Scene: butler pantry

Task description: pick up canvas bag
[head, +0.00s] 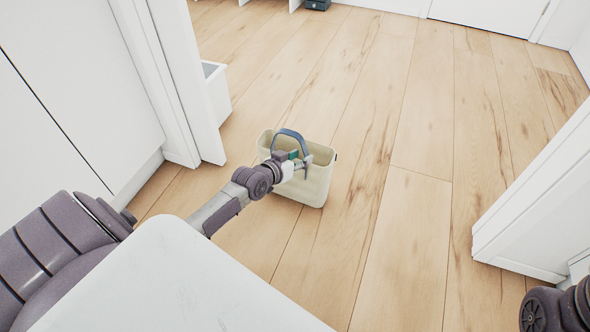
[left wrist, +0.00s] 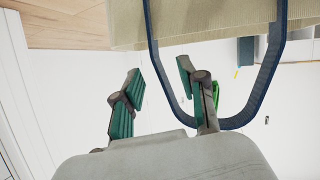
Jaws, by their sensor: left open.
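The canvas bag (head: 318,186) is beige with a dark blue handle (head: 291,133). It stands upright on the wooden floor in the middle of the head view. My left gripper (head: 301,162) is at the bag's near upper side, by the handle. In the left wrist view the open gripper (left wrist: 158,74) has its two green-padded fingers apart. The bag (left wrist: 215,20) fills the top of that view, and the handle (left wrist: 268,75) loops down behind the right finger. I cannot tell whether the fingers touch the handle. My right gripper is out of view.
A white door frame (head: 185,85) and a white bin (head: 216,90) stand left of the bag. A white wall end (head: 530,220) is at right. The floor (head: 400,240) right of the bag is clear.

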